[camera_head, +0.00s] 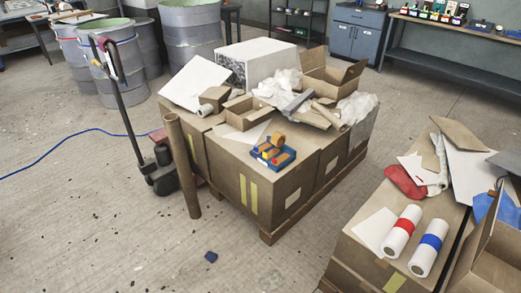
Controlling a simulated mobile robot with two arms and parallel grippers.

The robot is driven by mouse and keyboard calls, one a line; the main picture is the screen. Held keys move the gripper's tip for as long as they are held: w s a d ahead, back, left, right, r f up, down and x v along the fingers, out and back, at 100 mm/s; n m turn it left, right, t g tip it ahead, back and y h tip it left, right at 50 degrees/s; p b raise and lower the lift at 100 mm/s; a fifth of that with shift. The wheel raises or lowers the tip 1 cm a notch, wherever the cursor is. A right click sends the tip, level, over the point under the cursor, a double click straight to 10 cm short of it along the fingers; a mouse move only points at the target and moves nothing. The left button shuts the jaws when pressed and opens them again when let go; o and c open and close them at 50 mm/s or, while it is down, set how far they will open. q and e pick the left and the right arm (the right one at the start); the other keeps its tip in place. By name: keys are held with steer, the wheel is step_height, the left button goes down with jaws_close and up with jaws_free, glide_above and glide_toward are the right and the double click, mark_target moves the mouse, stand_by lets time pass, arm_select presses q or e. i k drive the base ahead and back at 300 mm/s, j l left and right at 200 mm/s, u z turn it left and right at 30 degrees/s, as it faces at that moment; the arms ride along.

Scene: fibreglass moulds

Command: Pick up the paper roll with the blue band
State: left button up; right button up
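The paper roll with the blue band (428,248) is white and lies on top of the cardboard boxes at the lower right in the head view. It lies slanted, its far end pointing up and right. A similar white paper roll with a red band (402,231) lies just to its left, nearly parallel, with a narrow gap between them. Neither of my grippers shows in the head view.
The rolls rest on a box top (358,254). An open carton (494,262) stands close to their right; a red cloth (404,184) and white sheets lie behind. A loaded box stack (232,190), a pallet jack (130,120) and drums stand left.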

mark_target(422, 259)
steer(key=z, duration=1.45)
